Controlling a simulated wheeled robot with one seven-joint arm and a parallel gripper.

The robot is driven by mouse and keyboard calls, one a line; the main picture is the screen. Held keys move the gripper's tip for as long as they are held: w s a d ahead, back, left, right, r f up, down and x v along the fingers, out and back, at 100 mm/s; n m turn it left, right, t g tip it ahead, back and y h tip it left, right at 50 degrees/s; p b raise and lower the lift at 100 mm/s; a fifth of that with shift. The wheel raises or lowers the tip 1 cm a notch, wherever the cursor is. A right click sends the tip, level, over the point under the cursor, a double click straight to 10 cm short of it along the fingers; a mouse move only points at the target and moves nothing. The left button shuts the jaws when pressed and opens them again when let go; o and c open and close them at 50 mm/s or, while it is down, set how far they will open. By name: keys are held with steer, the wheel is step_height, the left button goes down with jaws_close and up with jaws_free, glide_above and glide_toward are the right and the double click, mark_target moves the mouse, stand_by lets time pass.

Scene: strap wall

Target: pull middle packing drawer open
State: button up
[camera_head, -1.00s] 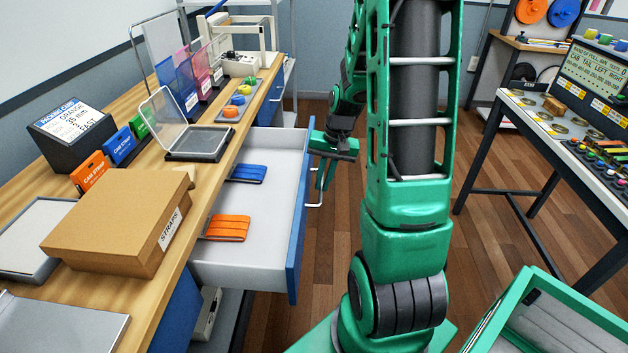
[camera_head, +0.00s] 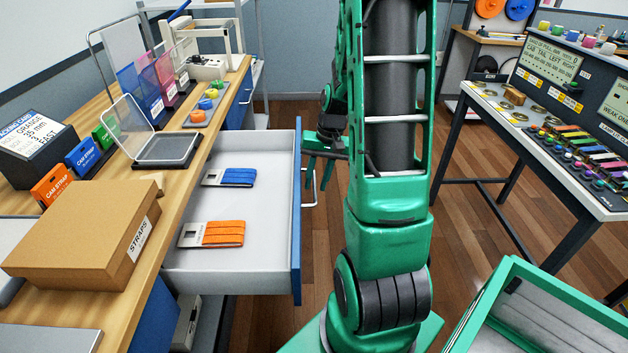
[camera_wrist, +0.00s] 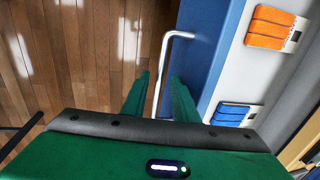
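The middle packing drawer, grey-white inside with a blue front (camera_head: 296,225), stands pulled well out of the wooden bench in the head view. Its blue front also shows in the wrist view (camera_wrist: 207,45). A pale bar handle (camera_head: 312,190) runs along the front, and it shows in the wrist view (camera_wrist: 162,72). My green gripper (camera_head: 320,172) is at the handle, outside the drawer front. In the wrist view my two fingers (camera_wrist: 158,92) stand apart on either side of the bar, with visible gaps. A blue strap (camera_head: 230,177) and an orange strap (camera_head: 212,234) lie in the drawer.
The bench top holds a cardboard STRAPS box (camera_head: 85,235), a clear-lidded tray (camera_head: 165,148) and strap cards. A green-rimmed bin (camera_head: 520,265) is at lower right. A sorting table (camera_head: 500,125) stands at right.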

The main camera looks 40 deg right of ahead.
steer(key=shift+r, duration=0.1)
steer(key=shift+r, duration=0.35)
step_height(320, 180, up, 10)
steer(key=s+d, duration=0.1)
steer(key=shift+d+f, duration=0.15)
steer(key=shift+d, duration=0.1)
steer(key=shift+s, duration=0.1)
stand_by(0.4)
steer(key=s+a+r+n, duration=0.1)
steer(key=s+a+r, duration=0.1)
steer(key=s+a, duration=0.4)
steer(key=s+a+r+n+g+h, duration=0.1)
steer(key=s+a, duration=0.5)
steer(key=s, duration=0.6)
steer(key=shift+s+a+r, duration=0.15)
steer(key=shift+a+r, duration=0.05)
steer(key=shift+r, duration=0.15)
